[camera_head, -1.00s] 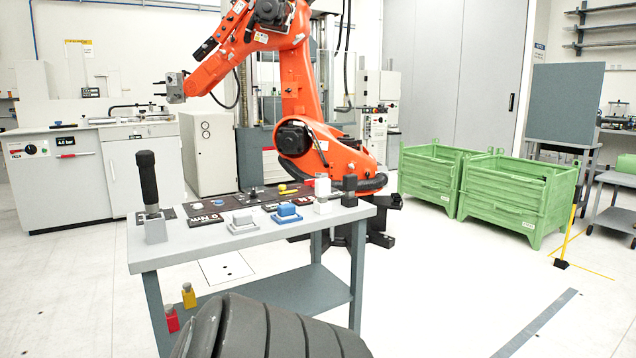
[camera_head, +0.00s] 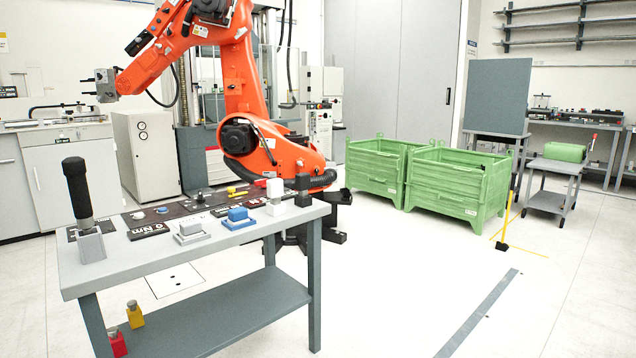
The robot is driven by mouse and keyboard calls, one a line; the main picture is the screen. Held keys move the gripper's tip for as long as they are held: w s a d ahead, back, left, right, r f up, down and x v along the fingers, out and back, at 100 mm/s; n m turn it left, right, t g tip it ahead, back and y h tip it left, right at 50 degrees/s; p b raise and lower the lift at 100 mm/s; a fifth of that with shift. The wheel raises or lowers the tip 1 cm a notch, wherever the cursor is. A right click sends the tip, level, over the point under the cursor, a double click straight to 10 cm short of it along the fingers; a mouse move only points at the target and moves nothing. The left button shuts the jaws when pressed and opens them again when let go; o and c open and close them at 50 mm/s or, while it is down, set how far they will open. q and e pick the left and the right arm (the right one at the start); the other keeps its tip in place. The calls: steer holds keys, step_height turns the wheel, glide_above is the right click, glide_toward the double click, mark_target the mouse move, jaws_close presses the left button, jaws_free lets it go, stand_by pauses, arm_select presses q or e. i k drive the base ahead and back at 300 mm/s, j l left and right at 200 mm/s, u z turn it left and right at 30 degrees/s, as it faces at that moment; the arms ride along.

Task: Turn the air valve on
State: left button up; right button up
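No part marked as an air valve can be made out for certain. A green cylinder (camera_head: 565,152) lies on a small grey cart (camera_head: 553,199) at the right, with a thin red-tipped lever (camera_head: 592,143) standing up at its right end. A small yellow handle-like part (camera_head: 237,192) sits on the dark panel at the back of the near grey table (camera_head: 190,260); what it works is too small to tell. Neither of my grippers shows in the head view.
The near table also bears a black upright handle (camera_head: 77,190) and blue and grey blocks. An orange robot arm (camera_head: 243,100) stands behind it. Green crates (camera_head: 460,180) stand at middle right, with a yellow post (camera_head: 507,215) beside them. The floor at front right is clear.

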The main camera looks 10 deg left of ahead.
mark_target(261, 183)
steer(key=u, duration=0.75)
steer(key=i+l+z, duration=0.3)
steer(key=i+l, duration=0.15)
steer(key=i+l+z, duration=0.35)
steer(key=i, duration=0.15)
steer(key=i+l+z, duration=0.15)
steer(key=i+z, duration=0.15)
steer(key=i, duration=0.2)
steer(key=i+z, duration=0.35)
steer(key=i, duration=0.15)
steer(key=i+l+u, duration=0.1)
steer(key=i+u, duration=0.2)
steer(key=i, duration=0.15)
steer(key=i+l+u, duration=0.25)
steer(key=i, duration=0.25)
steer(key=i+l+u, duration=0.3)
steer(key=i+j, duration=0.1)
steer(key=i, duration=0.05)
